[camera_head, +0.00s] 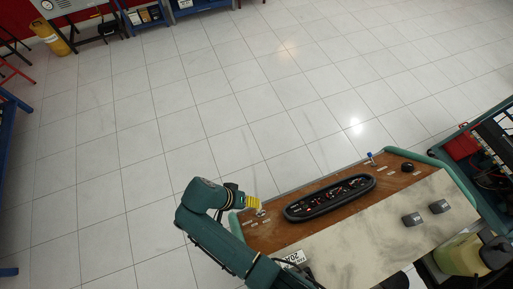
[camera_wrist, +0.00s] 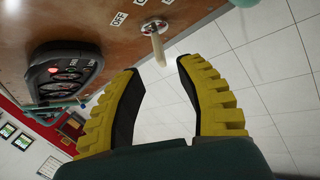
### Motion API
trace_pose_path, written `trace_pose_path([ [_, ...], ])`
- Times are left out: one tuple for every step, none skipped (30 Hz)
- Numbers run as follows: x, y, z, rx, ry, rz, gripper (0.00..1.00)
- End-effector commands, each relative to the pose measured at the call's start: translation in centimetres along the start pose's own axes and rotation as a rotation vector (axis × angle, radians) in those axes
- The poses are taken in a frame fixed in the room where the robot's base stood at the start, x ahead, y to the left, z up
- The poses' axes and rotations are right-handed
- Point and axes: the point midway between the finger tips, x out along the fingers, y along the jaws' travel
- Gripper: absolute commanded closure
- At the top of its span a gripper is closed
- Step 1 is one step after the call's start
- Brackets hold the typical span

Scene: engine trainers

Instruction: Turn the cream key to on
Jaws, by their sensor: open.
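The cream key (camera_wrist: 158,48) sticks out of a round metal switch on the brown panel (camera_wrist: 60,20) in the wrist view. My gripper (camera_wrist: 160,70) has yellow ribbed fingers with dark pads, spread apart. The key's free end points toward the gap between the fingertips, and no finger visibly touches it. In the head view my gripper (camera_head: 254,202) is at the left end of the panel; the key is too small to make out there.
An oval gauge cluster (camera_head: 330,197) sits mid-panel, and it shows at left in the wrist view (camera_wrist: 68,70). A blue-topped lever (camera_head: 371,157) and a black knob (camera_head: 407,167) are farther right on the panel. The tiled floor (camera_head: 200,130) behind is clear.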

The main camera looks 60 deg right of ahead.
Motion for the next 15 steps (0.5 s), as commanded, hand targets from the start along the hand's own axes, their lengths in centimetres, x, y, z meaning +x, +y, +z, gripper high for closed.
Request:
trace_pose_path([
  [-1.3,-0.1,0.0,-0.001,0.002,-0.003,0.63],
  [-1.9,-0.1,0.0,-0.001,0.002,-0.002,0.63],
  [-2.6,-0.1,0.0,-0.001,0.001,-0.002,0.63],
  [-3.1,-0.1,0.0,-0.001,0.001,-0.001,0.63],
  [-3.5,0.0,0.0,-0.001,0.0,-0.001,0.63],
  [-3.9,0.0,0.0,-0.001,0.0,0.0,0.63],
  [-4.1,0.0,0.0,-0.001,0.0,0.0,0.63],
  [-4.3,0.0,0.0,-0.001,0.0,0.0,0.63],
  [-4.4,0.0,0.1,-0.001,0.0,0.001,0.63],
  [-4.5,0.0,0.1,-0.001,-0.001,0.001,0.63],
  [-4.5,0.0,0.1,-0.001,-0.001,0.002,0.63],
  [-4.5,0.0,0.1,-0.001,-0.001,0.002,0.63],
  [-4.5,0.0,0.1,-0.001,-0.001,0.002,0.63],
  [-4.5,0.0,0.1,-0.001,-0.001,0.002,0.63],
  [-4.5,0.0,0.1,-0.001,-0.001,0.002,0.63],
])
